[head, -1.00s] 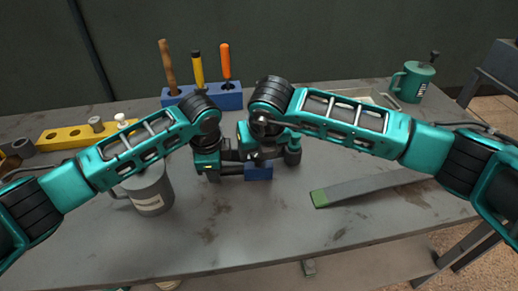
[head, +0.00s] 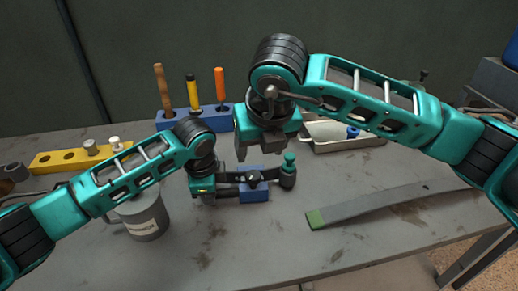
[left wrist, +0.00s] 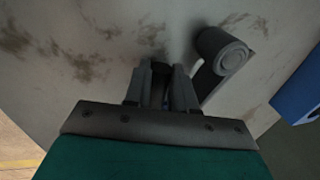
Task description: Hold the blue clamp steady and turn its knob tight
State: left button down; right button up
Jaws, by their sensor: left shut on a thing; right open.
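The blue clamp (head: 253,194) lies low over the middle of the grey table, with a dark knob (head: 254,177) on its top. My left gripper (head: 232,191) is at its left side, shut on the clamp. In the left wrist view my left gripper (left wrist: 162,80) has its fingers close together, and the part between them is mostly hidden. My right gripper (head: 256,152) is above the clamp and knob, fingers pointing down, open and empty, clear of the knob.
A teal-topped dark post (head: 288,175) stands just right of the clamp. A grey mug (head: 146,222) is under my left forearm. A blue tool block (head: 205,119) is behind, a pale tray (head: 340,143) behind right. A green-tipped grey bar (head: 385,204) lies right. The front table is clear.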

dwell(0.4)
pick_arm(q)
jog(key=c, duration=0.8)
grip_release()
jog(key=shift+c, duration=0.2)
